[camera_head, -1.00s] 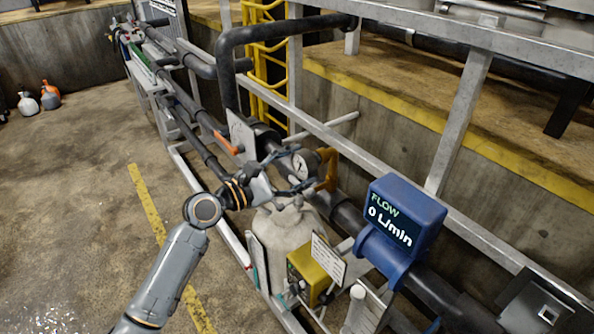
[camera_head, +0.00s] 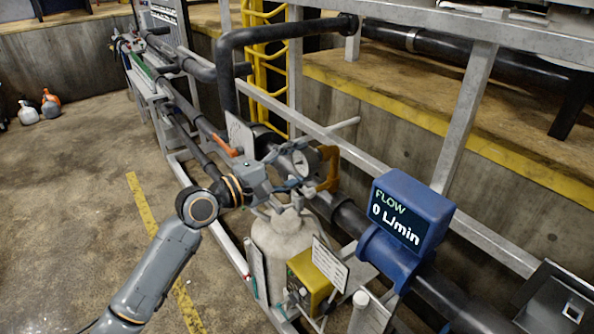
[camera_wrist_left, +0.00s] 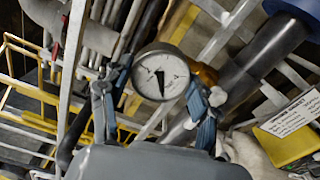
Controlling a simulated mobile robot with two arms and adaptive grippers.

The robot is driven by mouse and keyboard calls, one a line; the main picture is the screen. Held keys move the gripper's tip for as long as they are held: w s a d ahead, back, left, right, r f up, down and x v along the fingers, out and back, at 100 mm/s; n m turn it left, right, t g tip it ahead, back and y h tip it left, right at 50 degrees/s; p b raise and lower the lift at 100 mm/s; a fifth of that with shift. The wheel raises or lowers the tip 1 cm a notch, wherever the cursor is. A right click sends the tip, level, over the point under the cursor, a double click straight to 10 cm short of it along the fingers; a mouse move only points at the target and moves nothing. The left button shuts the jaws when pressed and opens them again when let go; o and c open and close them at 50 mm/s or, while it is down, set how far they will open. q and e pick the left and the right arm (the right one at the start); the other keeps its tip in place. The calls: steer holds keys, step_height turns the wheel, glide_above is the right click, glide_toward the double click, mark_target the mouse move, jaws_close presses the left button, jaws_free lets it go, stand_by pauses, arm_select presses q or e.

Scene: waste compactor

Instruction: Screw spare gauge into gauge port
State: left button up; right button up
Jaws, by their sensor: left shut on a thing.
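The gauge (camera_head: 303,160) is round with a white dial and dark rim. It shows face-on in the left wrist view (camera_wrist_left: 160,74), with its dark needle pointing down. My left gripper (camera_head: 288,170) is at the gauge above the white tank, beside the dark pipe. In the left wrist view its two blue-grey fingers (camera_wrist_left: 158,98) stand on either side of the gauge, shut on it. The gauge port is hidden, so I cannot tell whether the gauge's stem is in it. My right gripper is not in view.
An orange-yellow handle (camera_head: 328,168) is close right of the gauge. Below stands a white tank (camera_head: 285,240) with a yellow box (camera_head: 310,282) beside it. The blue flow meter (camera_head: 408,215) reads 0 L/min. A grey rail (camera_head: 395,177) runs behind.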

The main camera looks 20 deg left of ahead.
arm_select(q)
steer(key=shift+r+m, duration=0.1)
steer(key=shift+m, duration=0.6)
steer(key=shift+m+b, duration=0.7)
steer(key=shift+b, duration=0.15)
steer(key=shift+m+b, duration=0.7)
steer(key=shift+m, duration=1.2)
